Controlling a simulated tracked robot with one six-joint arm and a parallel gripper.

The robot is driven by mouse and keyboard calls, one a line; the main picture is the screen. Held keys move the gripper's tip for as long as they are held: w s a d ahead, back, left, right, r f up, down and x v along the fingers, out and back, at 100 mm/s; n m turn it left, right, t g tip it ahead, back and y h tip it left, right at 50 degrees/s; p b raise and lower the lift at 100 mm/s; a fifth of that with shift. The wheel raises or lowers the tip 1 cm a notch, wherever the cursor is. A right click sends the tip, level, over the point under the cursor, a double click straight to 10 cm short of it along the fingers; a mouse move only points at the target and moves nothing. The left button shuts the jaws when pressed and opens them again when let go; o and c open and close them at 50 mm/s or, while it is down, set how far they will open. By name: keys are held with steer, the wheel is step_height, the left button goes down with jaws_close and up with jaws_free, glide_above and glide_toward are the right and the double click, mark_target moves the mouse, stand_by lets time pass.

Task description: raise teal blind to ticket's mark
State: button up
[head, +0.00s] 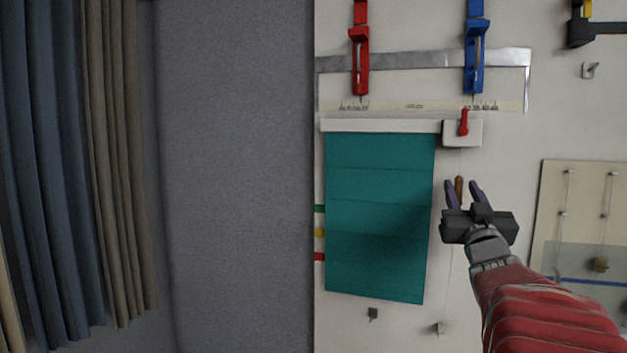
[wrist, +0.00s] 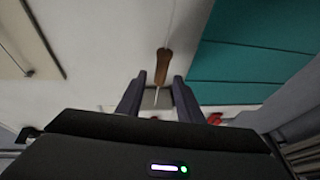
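The teal blind (head: 378,215) hangs from a white head rail on the wall; its lower edge is slightly tilted and lies below the red mark. Green (head: 319,209), yellow (head: 319,232) and red (head: 319,257) marks sit along its left side. A wooden cord pull (head: 459,189) hangs right of the blind and shows in the wrist view (wrist: 163,65). My gripper (head: 463,190) is open, its purple fingers on either side of the pull, with gaps visible in the wrist view (wrist: 158,88). I cannot make out a ticket.
A white block with a red lever (head: 463,123) sits at the rail's right end. Red (head: 360,60) and blue (head: 474,60) clamps hang above. A board with cords (head: 580,210) is at the right. Small hooks (head: 373,314) are below; curtains hang left.

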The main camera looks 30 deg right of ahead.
mark_target(460, 185)
steer(key=shift+x, duration=1.6)
steer(key=shift+c, duration=0.2)
jaws_close()
